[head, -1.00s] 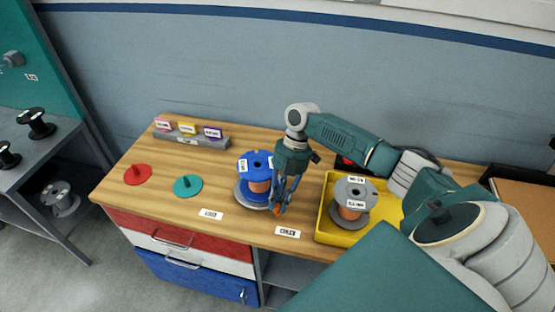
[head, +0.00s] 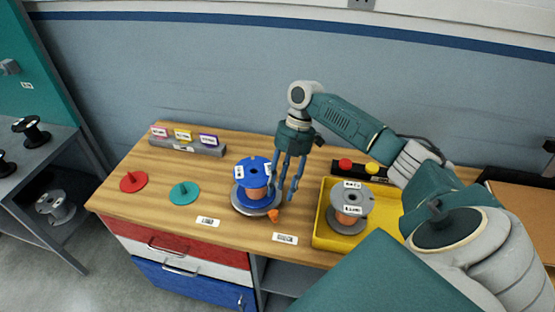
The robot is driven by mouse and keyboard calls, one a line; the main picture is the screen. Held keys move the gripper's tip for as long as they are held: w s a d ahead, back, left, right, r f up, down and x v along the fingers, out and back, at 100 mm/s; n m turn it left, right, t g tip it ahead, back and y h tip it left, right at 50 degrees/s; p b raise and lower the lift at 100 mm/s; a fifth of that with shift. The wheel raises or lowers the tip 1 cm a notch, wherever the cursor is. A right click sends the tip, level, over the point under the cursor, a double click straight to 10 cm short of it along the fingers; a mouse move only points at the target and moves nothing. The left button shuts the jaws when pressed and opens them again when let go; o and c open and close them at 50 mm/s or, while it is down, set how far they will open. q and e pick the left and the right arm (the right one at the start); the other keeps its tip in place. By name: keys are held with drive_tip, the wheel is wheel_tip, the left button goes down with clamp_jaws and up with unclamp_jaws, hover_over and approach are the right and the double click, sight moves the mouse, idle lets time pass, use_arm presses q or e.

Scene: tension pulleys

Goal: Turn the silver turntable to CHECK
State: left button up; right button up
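The silver turntable (head: 240,206) sits on the wooden bench and bears a blue spool (head: 252,170) wound with copper. Its orange pointer (head: 273,215) sticks out at the front right, on the side of the CHECK label (head: 285,238). The LOAD label (head: 207,221) lies on the bench at the front left of the turntable. My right gripper (head: 283,200) points down just right of the blue spool, above and behind the pointer. Its fingers are apart with nothing between them. My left gripper is not in view.
A yellow tray (head: 322,238) with a grey spool (head: 350,203) stands right of my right gripper. Red and yellow buttons (head: 345,164) are behind it. A red disc (head: 133,181) and a teal disc (head: 184,194) lie left, before a grey label holder (head: 187,147).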

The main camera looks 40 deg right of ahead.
drive_tip(key=v, duration=0.4)
drive_tip(key=shift+d+r, duration=0.15)
drive_tip(key=shift+r, duration=0.25)
